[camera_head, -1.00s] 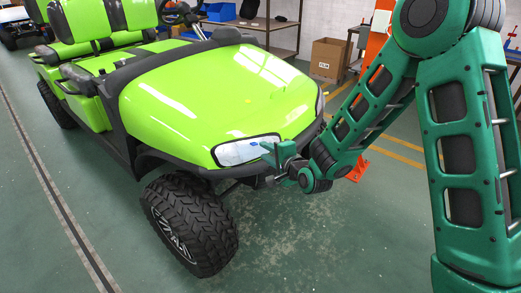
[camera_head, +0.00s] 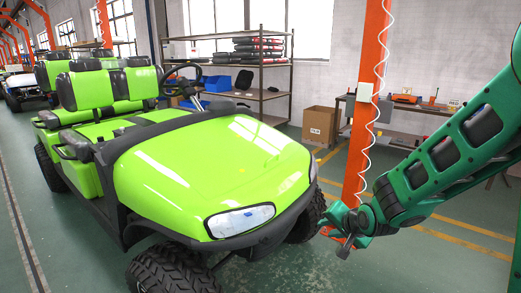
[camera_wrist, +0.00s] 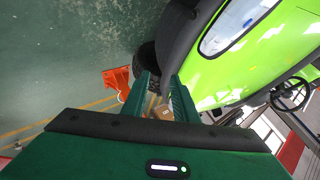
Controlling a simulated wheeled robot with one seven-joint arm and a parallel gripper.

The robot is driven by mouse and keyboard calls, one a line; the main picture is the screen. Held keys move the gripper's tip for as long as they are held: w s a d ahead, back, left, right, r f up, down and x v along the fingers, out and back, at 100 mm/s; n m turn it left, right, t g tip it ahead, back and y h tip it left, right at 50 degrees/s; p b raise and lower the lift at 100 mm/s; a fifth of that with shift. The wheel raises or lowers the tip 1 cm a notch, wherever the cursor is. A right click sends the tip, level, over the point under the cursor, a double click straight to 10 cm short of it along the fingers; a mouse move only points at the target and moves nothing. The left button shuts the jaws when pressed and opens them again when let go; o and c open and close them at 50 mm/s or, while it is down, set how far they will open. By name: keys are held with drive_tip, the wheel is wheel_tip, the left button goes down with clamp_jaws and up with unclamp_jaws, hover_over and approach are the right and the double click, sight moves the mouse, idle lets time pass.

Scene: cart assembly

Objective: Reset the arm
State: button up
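My green arm reaches in from the right in the head view. My gripper (camera_head: 334,230) is in front of the cart's front corner, right of the headlight (camera_head: 240,221) and apart from it. In the wrist view my gripper (camera_wrist: 161,84) shows two green fingers with a gap between them. It is open and nothing is held. The lime-green cart (camera_head: 205,165) stands on the floor at the left and middle. In the wrist view its body (camera_wrist: 235,70) and a dark tyre lie beyond the fingers.
An orange post (camera_head: 366,110) with a coiled white cable stands behind my gripper. A cardboard box (camera_head: 319,126) is on the floor near metal shelves (camera_head: 262,63). A workbench (camera_head: 415,108) with tools is at the back right. Green floor shows in front of the cart.

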drive_tip(key=s+d+r+n+g+h, duration=0.1)
drive_tip(key=s+d+r+g+h, duration=0.2)
drive_tip(key=s+d, duration=0.75)
drive_tip(key=s+d+r+g, duration=0.1)
drive_tip(key=s+d+g, duration=0.1)
drive_tip(key=s, duration=0.6)
drive_tip(key=s+d+r+g, duration=0.2)
drive_tip(key=s+d, duration=0.2)
drive_tip(key=s, duration=0.4)
drive_tip(key=s+d+r+n+g+y, duration=0.1)
drive_tip(key=s+d+r+g, duration=0.1)
drive_tip(key=s, duration=0.6)
drive_tip(key=shift+s+d, duration=0.35)
drive_tip(key=shift+d, duration=0.3)
